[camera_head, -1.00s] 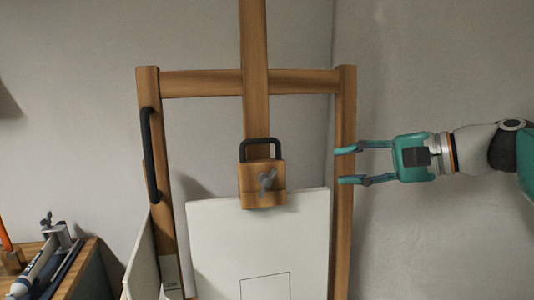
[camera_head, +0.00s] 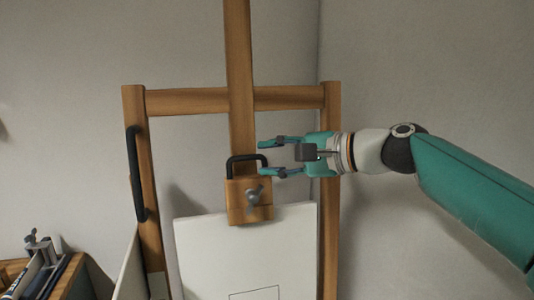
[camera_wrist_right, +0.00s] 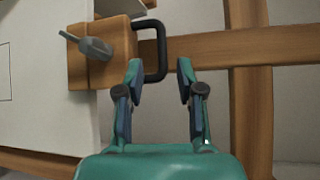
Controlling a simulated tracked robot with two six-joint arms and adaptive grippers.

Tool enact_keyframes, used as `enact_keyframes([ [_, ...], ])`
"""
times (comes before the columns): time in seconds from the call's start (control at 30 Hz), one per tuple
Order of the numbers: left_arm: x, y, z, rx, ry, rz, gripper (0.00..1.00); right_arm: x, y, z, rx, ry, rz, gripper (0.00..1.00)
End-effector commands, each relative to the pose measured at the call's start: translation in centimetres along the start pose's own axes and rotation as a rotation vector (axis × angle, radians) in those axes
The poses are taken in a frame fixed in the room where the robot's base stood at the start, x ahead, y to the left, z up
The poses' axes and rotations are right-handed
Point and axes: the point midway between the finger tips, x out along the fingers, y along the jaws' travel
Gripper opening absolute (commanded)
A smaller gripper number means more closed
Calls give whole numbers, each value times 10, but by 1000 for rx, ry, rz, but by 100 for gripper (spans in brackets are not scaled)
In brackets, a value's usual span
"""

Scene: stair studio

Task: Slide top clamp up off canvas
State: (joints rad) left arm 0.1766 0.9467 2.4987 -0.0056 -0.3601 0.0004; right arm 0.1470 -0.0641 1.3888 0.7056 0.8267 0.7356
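The top clamp (camera_head: 238,207) is a wooden block on the easel's centre mast (camera_head: 240,80), with a grey wing knob (camera_head: 254,196) on its front and a black handle (camera_head: 246,158) on top. It sits at the top edge of the white canvas (camera_head: 250,250). My right gripper (camera_head: 262,158) is open and empty, its fingertips just right of the handle. In the right wrist view the clamp (camera_wrist_right: 85,68) and handle (camera_wrist_right: 160,50) lie just beyond the open fingertips (camera_wrist_right: 158,68). I cannot tell whether a fingertip touches the handle. My left gripper is not in view.
The easel's crossbar (camera_head: 190,102) and right post (camera_head: 330,190) stand behind my right arm. A black handle (camera_head: 136,175) is on the left post. A wooden surface with tools (camera_head: 40,270) is at lower left. The wall at right is clear.

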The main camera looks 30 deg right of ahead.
Motion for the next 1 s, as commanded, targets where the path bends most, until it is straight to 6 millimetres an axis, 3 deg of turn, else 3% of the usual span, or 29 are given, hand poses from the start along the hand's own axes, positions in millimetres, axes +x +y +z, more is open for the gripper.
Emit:
enact_keyframes([
  [0.2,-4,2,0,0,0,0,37,24,0,0,0,0,1,37],
  [0.57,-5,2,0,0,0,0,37,29,0,-1,0,2,0,37],
  [0.8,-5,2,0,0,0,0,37,28,0,-1,0,3,0,0],
  [1.0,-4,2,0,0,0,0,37,28,2,-1,0,2,3,0],
])
